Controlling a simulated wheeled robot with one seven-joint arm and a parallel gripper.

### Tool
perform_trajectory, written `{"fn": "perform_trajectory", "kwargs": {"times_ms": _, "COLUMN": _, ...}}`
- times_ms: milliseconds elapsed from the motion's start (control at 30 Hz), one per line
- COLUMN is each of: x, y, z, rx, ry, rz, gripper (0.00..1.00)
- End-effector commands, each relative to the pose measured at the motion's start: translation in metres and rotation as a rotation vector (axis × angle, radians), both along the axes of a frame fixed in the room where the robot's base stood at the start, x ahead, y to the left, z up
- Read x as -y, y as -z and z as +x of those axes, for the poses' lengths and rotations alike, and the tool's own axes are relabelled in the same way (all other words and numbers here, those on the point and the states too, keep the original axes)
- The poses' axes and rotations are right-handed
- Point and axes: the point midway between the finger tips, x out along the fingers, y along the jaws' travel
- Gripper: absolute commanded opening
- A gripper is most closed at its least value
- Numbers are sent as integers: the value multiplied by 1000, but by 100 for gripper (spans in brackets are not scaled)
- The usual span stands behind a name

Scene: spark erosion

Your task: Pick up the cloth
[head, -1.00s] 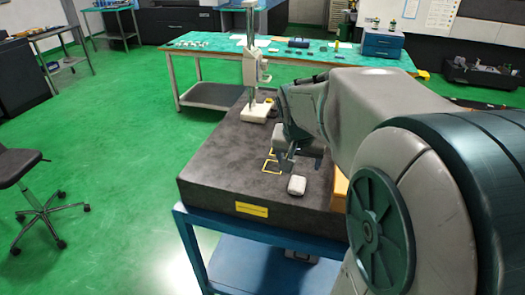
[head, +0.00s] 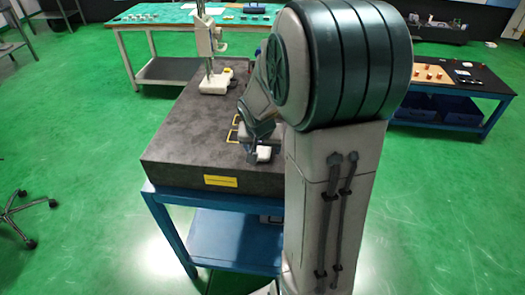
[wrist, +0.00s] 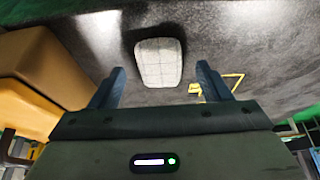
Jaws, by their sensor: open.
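The cloth (wrist: 158,62) is a folded white pad with a faint grid. It lies on the dark granite plate (head: 190,125). In the head view the cloth (head: 264,153) shows small, just below my gripper (head: 252,148). In the wrist view my gripper (wrist: 160,85) is open, with one finger on each side of the cloth's near end. The cloth lies ahead of and between the fingertips; I see no contact. My arm hides part of the plate's right side in the head view.
A tan block (wrist: 40,75) stands left of the fingers in the wrist view. Yellow markings (head: 234,130) lie on the plate near my gripper. A white height-gauge stand (head: 212,80) rises at the plate's back. A bench (head: 130,18) stands behind; green floor is open to the left.

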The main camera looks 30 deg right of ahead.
Motion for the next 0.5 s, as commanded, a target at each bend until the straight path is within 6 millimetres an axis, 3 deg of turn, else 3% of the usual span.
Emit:
{"fn": "perform_trajectory", "kwargs": {"times_ms": 367, "x": 2, "y": 10, "z": 3, "rx": 1, "ry": -1, "rz": 0, "gripper": 71}}
{"fn": "perform_trajectory", "kwargs": {"times_ms": 500, "x": 2, "y": 10, "z": 3, "rx": 0, "ry": -1, "rz": 0, "gripper": 35}}
